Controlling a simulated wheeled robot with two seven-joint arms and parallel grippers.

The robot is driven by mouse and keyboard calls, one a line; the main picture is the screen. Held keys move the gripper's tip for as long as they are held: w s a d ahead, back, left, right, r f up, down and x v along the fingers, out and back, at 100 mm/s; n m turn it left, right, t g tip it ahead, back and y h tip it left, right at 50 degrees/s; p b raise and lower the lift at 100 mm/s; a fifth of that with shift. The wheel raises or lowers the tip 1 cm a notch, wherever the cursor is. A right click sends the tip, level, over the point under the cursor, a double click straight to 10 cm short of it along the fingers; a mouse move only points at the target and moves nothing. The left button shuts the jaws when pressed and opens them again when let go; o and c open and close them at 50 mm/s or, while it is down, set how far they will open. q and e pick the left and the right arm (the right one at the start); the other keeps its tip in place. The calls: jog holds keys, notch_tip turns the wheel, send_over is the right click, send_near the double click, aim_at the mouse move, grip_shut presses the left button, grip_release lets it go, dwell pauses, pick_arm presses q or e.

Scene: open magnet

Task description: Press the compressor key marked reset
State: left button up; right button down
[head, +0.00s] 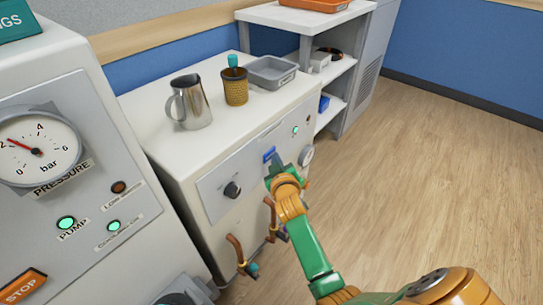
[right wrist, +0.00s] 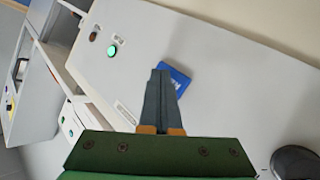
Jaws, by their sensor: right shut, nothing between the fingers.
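A blue key (head: 269,154) with white lettering sits on the front panel of the white cabinet (head: 146,125). The blue key also shows in the right wrist view (right wrist: 177,80), partly behind my fingers, and its marking cannot be read in full. My right gripper (head: 275,168) is shut and empty, with its fingertips over the key's near edge. In the right wrist view my right fingertips (right wrist: 160,72) overlap the key; whether they touch it I cannot tell. My left gripper is not in view.
A black knob (head: 232,189) and a lit green lamp (head: 295,130) flank the key. A metal jug (head: 189,103), a brown cup (head: 235,88) and a grey tray (head: 270,72) stand on the cabinet. A gauge panel (head: 90,95) stands at left. The floor at right is clear.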

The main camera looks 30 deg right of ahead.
jog(key=shift+r, duration=0.1)
jog(key=shift+s+d+p, duration=0.3)
jog(key=shift+s+p, duration=0.35)
jog(key=shift+s, duration=0.1)
jog(key=s+p, duration=0.1)
jog(key=s+d+p, duration=0.1)
jog(key=s, duration=0.1)
jog(key=s+d+p, duration=0.1)
jog(key=shift+s, duration=0.35)
